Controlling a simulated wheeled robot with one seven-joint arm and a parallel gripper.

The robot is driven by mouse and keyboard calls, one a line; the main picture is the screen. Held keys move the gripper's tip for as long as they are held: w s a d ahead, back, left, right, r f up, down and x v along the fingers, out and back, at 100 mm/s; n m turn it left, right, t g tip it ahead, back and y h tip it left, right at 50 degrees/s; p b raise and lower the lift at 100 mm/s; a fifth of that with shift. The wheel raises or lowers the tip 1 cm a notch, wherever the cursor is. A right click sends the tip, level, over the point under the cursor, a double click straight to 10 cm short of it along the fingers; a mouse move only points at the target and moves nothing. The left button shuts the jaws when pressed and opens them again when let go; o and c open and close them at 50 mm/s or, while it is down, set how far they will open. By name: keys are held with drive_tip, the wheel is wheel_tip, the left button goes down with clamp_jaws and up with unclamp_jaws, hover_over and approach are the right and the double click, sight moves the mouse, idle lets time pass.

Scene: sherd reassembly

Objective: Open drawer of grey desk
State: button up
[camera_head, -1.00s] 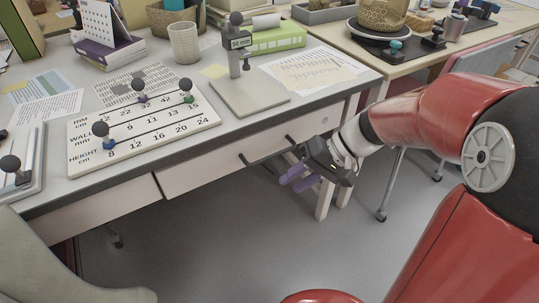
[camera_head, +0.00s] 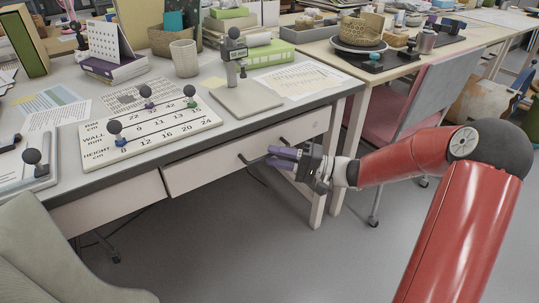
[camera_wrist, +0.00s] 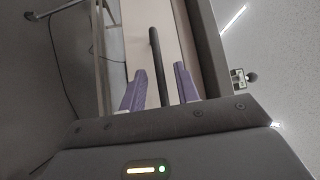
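The grey desk (camera_head: 107,172) has a white drawer front (camera_head: 205,170) under its top, seemingly flush with the desk front. A dark bar handle (camera_head: 245,160) stands out from this front, and part of it is hidden behind my gripper. My gripper (camera_head: 269,156) has purple fingers and is at the handle, in front of the drawer. In the wrist view, the handle (camera_wrist: 155,45) runs between the two spread fingers (camera_wrist: 158,72), with gaps on both sides. The gripper is open around the handle, and I see no clear contact.
A measuring board (camera_head: 150,132) and a grey stand (camera_head: 245,99) are on the desktop. A pink-seated chair (camera_head: 437,92) is right of the desk, behind my arm. A pale chair (camera_head: 40,250) is at the front left. The floor below the drawer is clear.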

drive_tip(key=shift+x, duration=1.2)
clamp_jaws()
